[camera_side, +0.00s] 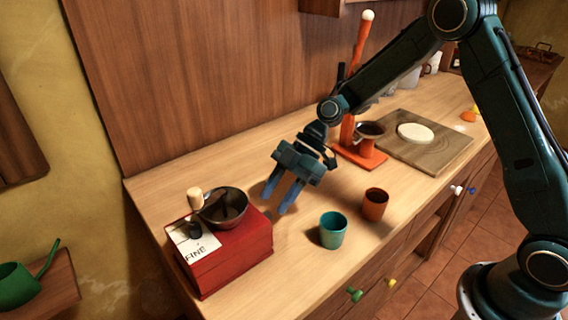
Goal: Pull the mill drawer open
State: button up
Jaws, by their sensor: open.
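The mill (232,258) is a red box on the left part of the wooden counter. It has a dark bowl (224,208) on top, a crank with a pale wooden knob, and a white label reading "FINE". No drawer front or drawer knob can be made out on the faces of the mill that show. My gripper (275,200) is open and empty. Its two blue fingers point down above the counter, just to the right of the mill and apart from it.
A teal cup (333,230) and a brown cup (375,204) stand right of the mill near the counter's front. Behind them are an orange press (361,155) and a wooden board (445,152) with a pale round disc. Counter drawers with coloured knobs (354,295) lie below the front edge.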

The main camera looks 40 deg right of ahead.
aim_at(266, 213)
jog(key=shift+x, duration=1.8)
grip_shut()
